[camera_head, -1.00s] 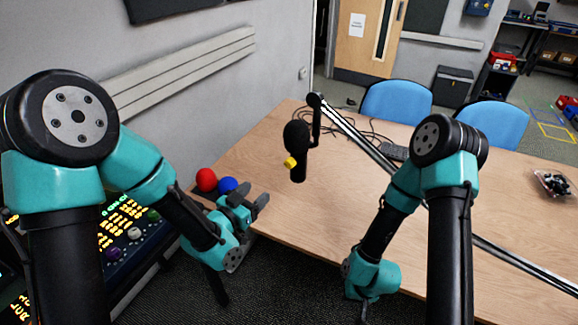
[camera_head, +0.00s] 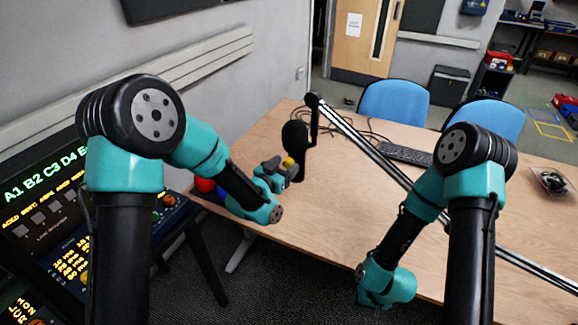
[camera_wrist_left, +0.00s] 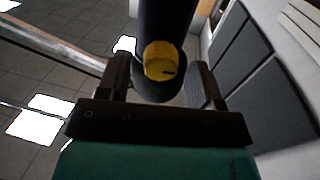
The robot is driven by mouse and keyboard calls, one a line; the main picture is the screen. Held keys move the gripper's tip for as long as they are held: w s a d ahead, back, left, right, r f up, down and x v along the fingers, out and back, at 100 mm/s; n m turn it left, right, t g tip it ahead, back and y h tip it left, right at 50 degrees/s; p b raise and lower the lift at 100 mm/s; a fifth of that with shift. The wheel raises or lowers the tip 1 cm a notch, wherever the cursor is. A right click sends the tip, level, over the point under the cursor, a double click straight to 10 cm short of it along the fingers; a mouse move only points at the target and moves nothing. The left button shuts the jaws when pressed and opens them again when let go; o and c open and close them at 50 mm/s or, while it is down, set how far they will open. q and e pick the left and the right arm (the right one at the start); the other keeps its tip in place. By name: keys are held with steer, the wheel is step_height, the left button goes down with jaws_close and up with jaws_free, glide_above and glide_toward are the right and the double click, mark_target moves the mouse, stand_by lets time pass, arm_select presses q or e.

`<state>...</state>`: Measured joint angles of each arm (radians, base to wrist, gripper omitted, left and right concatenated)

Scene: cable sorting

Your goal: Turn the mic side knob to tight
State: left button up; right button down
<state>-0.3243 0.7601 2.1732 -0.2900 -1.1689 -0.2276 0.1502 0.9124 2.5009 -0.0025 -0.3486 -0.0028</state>
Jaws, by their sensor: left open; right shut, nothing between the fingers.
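The black microphone (camera_head: 295,134) hangs upright from its boom arm (camera_head: 350,134) over the table. Its yellow side knob (camera_head: 288,161) faces my left gripper (camera_head: 281,169). In the left wrist view the knob (camera_wrist_left: 160,58) is a yellow disc with a small dark mark at its lower right, on the dark microphone body (camera_wrist_left: 165,18). The left gripper (camera_wrist_left: 162,68) is open, one finger on each side of the knob, with visible gaps. My right arm's wrist is low at the table's front edge; its fingers are hidden.
A red ball (camera_head: 205,186) sits at the table's left corner, partly behind my left arm. A lit control console (camera_head: 60,225) stands at the left. A keyboard (camera_head: 405,154) and loose cables lie behind the boom. The table's middle is mostly clear.

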arm_select(q)
steer(key=shift+c, duration=0.4)
steer(key=c, duration=0.8)
steer(key=shift+c, duration=0.2)
steer(key=shift+m, duration=0.4)
steer(key=m, duration=0.3)
steer(key=shift+d, duration=0.1)
steer(key=m, duration=0.9)
steer(key=shift+f, duration=0.1)
steer(key=m, duration=0.5)
steer(key=shift+d, duration=0.1)
